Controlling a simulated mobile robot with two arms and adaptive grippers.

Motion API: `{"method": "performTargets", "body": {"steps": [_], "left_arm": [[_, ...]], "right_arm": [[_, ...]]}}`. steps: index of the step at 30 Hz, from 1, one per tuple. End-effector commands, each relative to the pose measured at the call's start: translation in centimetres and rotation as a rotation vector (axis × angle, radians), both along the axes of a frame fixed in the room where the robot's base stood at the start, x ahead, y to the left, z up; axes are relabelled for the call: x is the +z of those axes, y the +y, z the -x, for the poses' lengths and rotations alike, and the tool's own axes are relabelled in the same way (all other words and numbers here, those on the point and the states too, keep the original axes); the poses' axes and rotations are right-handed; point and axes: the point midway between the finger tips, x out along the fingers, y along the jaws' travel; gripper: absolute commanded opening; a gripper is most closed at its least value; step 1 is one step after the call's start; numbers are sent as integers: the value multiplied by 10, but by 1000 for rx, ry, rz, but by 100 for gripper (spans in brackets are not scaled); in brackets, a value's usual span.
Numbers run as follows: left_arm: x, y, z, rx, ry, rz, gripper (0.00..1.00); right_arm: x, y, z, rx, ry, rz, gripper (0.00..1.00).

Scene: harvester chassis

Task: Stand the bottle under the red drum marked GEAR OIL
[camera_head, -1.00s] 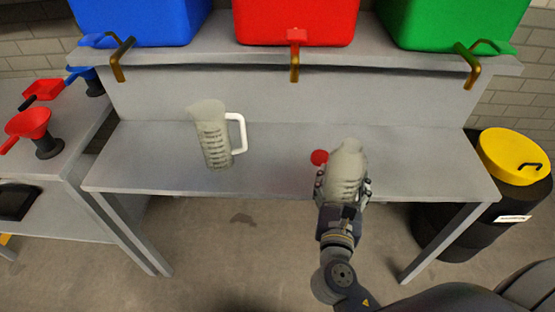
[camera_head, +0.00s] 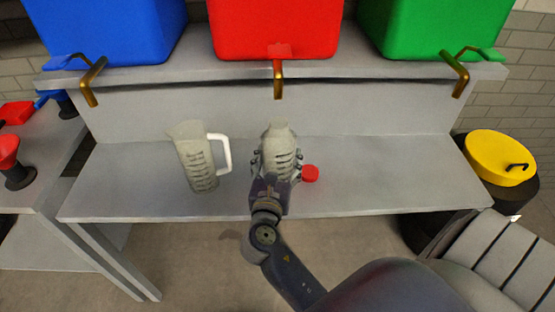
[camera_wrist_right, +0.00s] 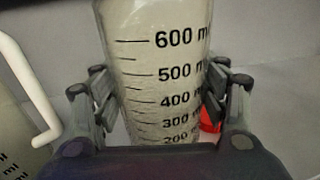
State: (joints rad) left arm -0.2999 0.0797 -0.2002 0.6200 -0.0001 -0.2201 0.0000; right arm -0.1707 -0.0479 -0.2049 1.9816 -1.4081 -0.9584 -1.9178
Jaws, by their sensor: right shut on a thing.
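The pale, see-through bottle (camera_head: 280,143) stands upright, neck up, over the lower bench, below the brass tap (camera_head: 278,82) of the red drum (camera_head: 275,28). I cannot tell whether its base touches the bench. The drum's top and any GEAR OIL label are out of view. My right gripper (camera_head: 276,160) is shut around the bottle from the near side. In the right wrist view the bottle (camera_wrist_right: 155,70), with black millilitre marks, sits between the fingers (camera_wrist_right: 158,95). My left gripper is not in view.
A white-handled measuring jug (camera_head: 196,160) stands left of the bottle. A red cap (camera_head: 310,173) lies close to its right. Blue (camera_head: 105,30) and green (camera_head: 430,28) drums flank the red one on the shelf. The bench (camera_head: 390,180) is clear at right.

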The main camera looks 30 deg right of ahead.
Motion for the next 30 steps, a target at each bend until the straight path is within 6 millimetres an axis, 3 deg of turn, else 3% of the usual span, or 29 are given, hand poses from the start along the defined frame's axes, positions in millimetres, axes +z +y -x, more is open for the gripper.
{"method": "performTargets", "body": {"steps": [6,15,27,28,30], "left_arm": [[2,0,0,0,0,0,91],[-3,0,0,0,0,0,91],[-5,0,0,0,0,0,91],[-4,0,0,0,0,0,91],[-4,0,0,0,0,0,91]], "right_arm": [[-2,-15,-23,0,0,0,42],[-37,-15,-24,0,3,2,42],[-42,-15,-24,0,0,0,42],[-42,-15,-24,0,0,0,72],[-41,-15,-24,0,1,-1,88]]}}
